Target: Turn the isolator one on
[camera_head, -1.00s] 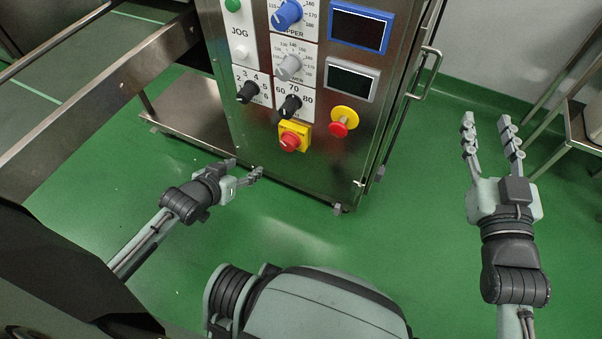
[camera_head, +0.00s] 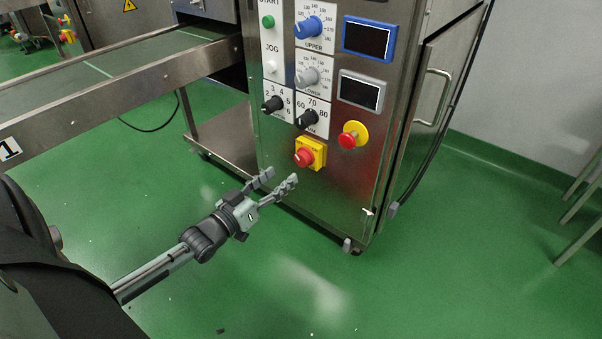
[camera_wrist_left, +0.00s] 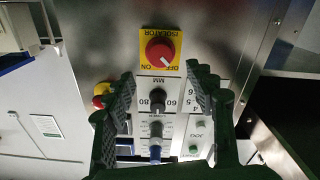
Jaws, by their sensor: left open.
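The isolator is a red rotary knob (camera_head: 304,157) on a yellow plate, low on the front of the steel control cabinet (camera_head: 340,200). In the left wrist view the isolator knob (camera_wrist_left: 160,53) shows upside down, with OFF and ON printed on its yellow plate; its white mark points obliquely towards the lower right of that picture. My left gripper (camera_head: 282,181) is open and empty, just below and left of the isolator in the head view, apart from it. In the left wrist view its two fingers (camera_wrist_left: 163,92) stand apart, with the knob beyond their tips. My right gripper is out of view.
Above the isolator are black dials (camera_head: 308,118), a grey dial (camera_head: 307,77) and a blue dial (camera_head: 309,27). A red emergency button (camera_head: 348,140) on yellow sits to the right. A conveyor (camera_head: 120,80) runs at the left. The green floor in front is clear.

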